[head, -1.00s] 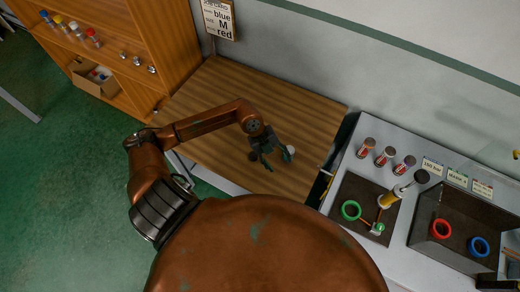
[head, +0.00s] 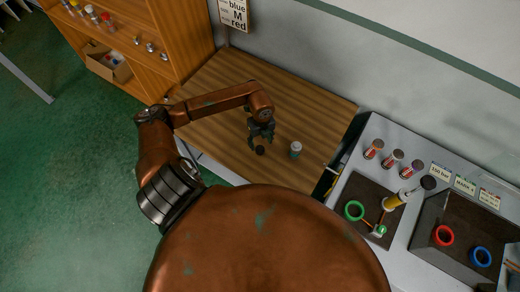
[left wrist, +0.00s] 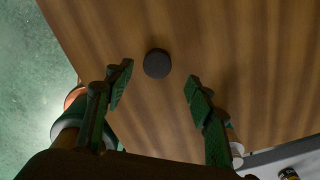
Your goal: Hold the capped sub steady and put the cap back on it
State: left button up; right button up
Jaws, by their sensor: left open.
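A small upright cylinder with a white top and greenish body, seemingly the sub (head: 296,150), stands on the wooden table. A dark round disc, seemingly the cap (head: 260,150), lies on the table to its left. My left gripper (head: 262,133) is above the disc, apart from the sub. In the left wrist view the disc (left wrist: 157,63) lies just beyond the open fingertips (left wrist: 158,77), between their lines, with nothing held. My right gripper does not show.
The wooden table (head: 225,80) is otherwise mostly clear. At right, a grey bench (head: 385,135) carries several jars, a dark tray with a green ring (head: 354,210), and a dark bin with a red ring (head: 443,235) and a blue ring (head: 481,256).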

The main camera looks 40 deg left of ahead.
aim_at(260, 149)
pick_arm(q)
jog(key=f, duration=0.2)
jog(key=f+p, duration=0.1)
jog(key=f, duration=0.1)
jog(key=shift+s+a+f, duration=0.1)
jog(key=shift+s+f, duration=0.1)
jog(key=shift+f, duration=0.4)
jog(key=shift+c, duration=0.7)
jog(key=c, duration=0.9)
jog(key=shift+r, duration=0.1)
